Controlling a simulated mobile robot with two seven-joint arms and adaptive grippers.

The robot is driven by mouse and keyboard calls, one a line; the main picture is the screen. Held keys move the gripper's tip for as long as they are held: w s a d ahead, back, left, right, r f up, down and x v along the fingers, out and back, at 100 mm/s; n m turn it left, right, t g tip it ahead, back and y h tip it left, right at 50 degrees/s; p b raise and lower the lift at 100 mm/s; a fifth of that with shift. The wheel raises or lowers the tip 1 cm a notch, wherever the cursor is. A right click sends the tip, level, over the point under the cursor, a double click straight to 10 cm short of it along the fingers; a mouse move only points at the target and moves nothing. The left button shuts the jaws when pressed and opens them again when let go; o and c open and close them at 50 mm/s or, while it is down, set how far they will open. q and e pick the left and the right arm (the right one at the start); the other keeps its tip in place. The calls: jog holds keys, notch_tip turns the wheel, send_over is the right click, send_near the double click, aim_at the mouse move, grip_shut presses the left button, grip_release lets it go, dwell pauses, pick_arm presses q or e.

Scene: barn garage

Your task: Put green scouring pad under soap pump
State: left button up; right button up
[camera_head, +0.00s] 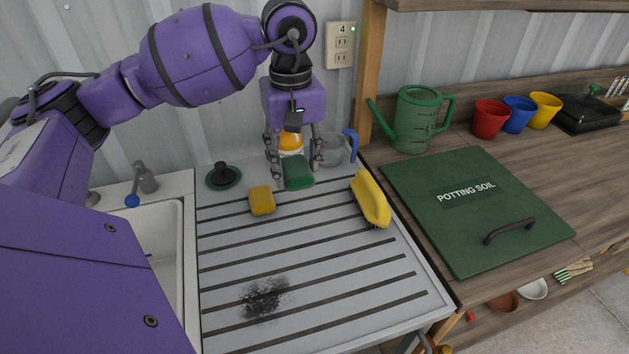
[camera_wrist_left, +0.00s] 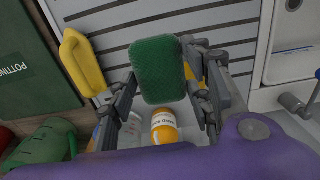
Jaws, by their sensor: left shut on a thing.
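The green scouring pad (camera_head: 298,174) is between the fingers of my left gripper (camera_head: 294,168), above the back of the ribbed drainboard (camera_head: 320,262). In the left wrist view, the pad (camera_wrist_left: 158,72) shows broad side on, with a finger of the left gripper (camera_wrist_left: 162,95) on each side. The left gripper is shut on it. An orange and white bottle (camera_head: 291,142), which looks like the soap pump, stands behind the gripper, partly hidden. Its orange label shows in the left wrist view (camera_wrist_left: 165,126); I cannot make out the pump head. My right gripper is not in view.
A yellow sponge (camera_head: 262,200), a dark round stopper (camera_head: 222,176), a yellow brush (camera_head: 371,199) and a blue-handled clear jug (camera_head: 334,150) are on the drainboard. A dark smudge (camera_head: 265,297) marks its front. The green watering can (camera_head: 416,120) stands right. The drainboard's middle is clear.

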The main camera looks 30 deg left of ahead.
pick_arm(q)
jog(key=shift+w+a+f+p, duration=0.2)
jog(key=shift+w+a+f, duration=1)
jog(key=shift+w+f, duration=0.8)
jog(key=shift+w+a+f+p, duration=0.2)
jog(key=shift+w+a+f, duration=1)
jog(key=shift+w+f, duration=0.75)
jog(key=shift+w+a+f+p, duration=0.2)
jog(key=shift+w+a+f, duration=1.2)
jog(key=shift+f, duration=0.95)
jog(key=shift+w+d, duration=0.15)
jog(key=shift+d, duration=0.1)
jog(key=shift+f+b, duration=0.4)
jog(key=shift+f, duration=0.3)
jog(key=o, duration=0.9)
notch_tip(320, 180, up, 13)
jog(key=shift+r, duration=0.2)
